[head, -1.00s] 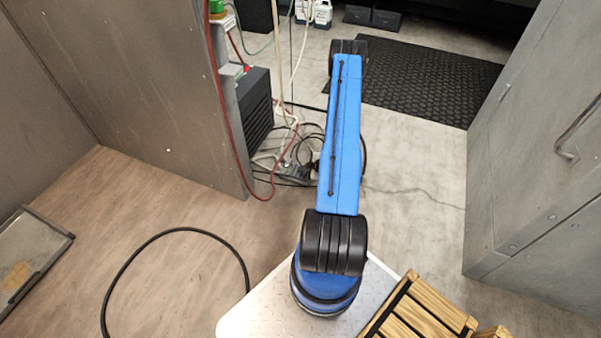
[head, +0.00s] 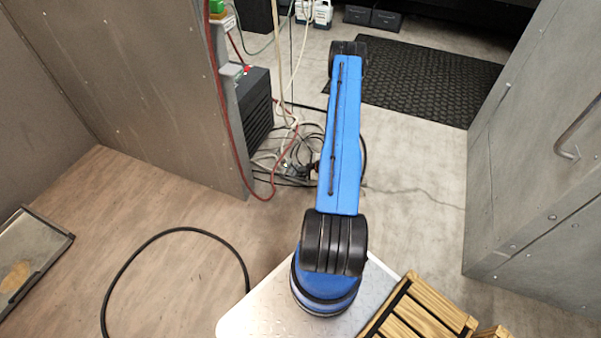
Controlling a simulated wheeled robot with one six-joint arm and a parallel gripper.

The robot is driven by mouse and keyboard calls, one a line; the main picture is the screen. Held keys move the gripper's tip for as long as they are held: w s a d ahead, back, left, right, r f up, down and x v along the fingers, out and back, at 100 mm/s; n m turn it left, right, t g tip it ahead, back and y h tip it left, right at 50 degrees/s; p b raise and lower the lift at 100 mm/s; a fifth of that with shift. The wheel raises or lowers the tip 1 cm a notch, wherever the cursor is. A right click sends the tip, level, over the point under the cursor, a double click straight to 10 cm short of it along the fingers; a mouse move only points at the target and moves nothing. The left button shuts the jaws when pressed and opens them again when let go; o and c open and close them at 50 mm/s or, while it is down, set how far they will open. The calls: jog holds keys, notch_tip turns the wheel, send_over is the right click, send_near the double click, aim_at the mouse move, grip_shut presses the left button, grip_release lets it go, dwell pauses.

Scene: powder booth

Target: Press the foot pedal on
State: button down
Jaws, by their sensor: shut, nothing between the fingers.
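I cannot make out a foot pedal for certain in the head view. A small dark brown object (head: 313,170) shows just left of my blue arm, among the cables on the floor, and I cannot tell what it is. My arm reaches away from me over the floor, its far joint near the black mat. My gripper is hidden behind the arm, so its fingers and anything under them cannot be seen.
A tangle of cables and hoses (head: 290,155) lies left of the arm beside a dark box unit (head: 254,108) and a grey panel (head: 150,80). A grey cabinet (head: 535,160) stands right. A ribbed black mat (head: 430,80) lies behind. A black hose (head: 150,240) curves across the floor.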

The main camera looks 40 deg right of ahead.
aim_at(302, 174)
jog(key=shift+s+a, duration=0.1)
jog(key=shift+s, duration=0.05)
jog(key=shift+r, duration=3.15)
